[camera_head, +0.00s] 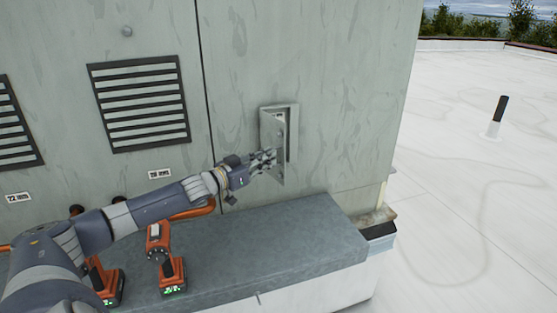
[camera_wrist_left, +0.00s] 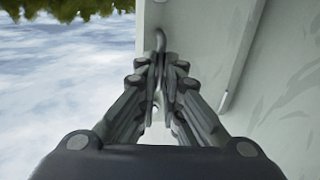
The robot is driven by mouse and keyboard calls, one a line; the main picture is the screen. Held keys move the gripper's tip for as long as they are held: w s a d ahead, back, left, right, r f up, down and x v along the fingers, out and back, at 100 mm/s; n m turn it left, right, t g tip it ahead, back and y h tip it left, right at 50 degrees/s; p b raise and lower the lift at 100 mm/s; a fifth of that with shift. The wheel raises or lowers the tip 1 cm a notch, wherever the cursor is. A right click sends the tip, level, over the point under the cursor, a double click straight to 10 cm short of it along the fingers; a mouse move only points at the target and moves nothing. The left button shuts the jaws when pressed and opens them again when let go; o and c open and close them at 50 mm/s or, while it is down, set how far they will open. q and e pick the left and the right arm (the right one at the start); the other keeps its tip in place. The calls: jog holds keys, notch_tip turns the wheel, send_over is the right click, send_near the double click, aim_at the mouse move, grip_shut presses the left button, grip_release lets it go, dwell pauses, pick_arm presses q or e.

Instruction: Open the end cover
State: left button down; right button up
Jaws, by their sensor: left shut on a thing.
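The end cover (camera_head: 278,140) is a small grey-green door on the tall cabinet wall in the head view. It stands partly open, swung out from its left side, and a strip of the pale box behind shows at its right. My left gripper (camera_head: 268,160) is at the outer face of the cover, low down. In the left wrist view the fingers (camera_wrist_left: 168,78) are closed together on a thin, dark bent handle (camera_wrist_left: 161,40). Most of the handle is hidden between the fingers. My right gripper is not in view.
A grey ledge (camera_head: 300,240) runs below the cover. An orange cordless drill (camera_head: 170,270) stands on it, with another orange tool (camera_head: 108,283) partly behind my arm. Louvred vents (camera_head: 140,103) are to the left. Open white roof (camera_head: 470,210) lies to the right.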

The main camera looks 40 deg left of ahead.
pick_arm(q)
jog(key=s+a+r+m+g+h+b, duration=0.1)
jog(key=s+a+m+h, duration=0.1)
jog(key=a+m+h, duration=0.2)
jog(key=shift+s+a+r+g+h, duration=0.3)
jog(key=shift+a+r+g+h, duration=0.1)
jog(key=shift+a+h, duration=0.6)
jog(key=shift+d, duration=0.1)
jog(key=c, duration=2)
grip_release()
jog(key=shift+o, duration=1.2)
jog(key=shift+w+f, duration=0.2)
jog(key=shift+w, duration=0.05)
jog(key=shift+w+f, duration=0.1)
jog(key=shift+f, duration=0.15)
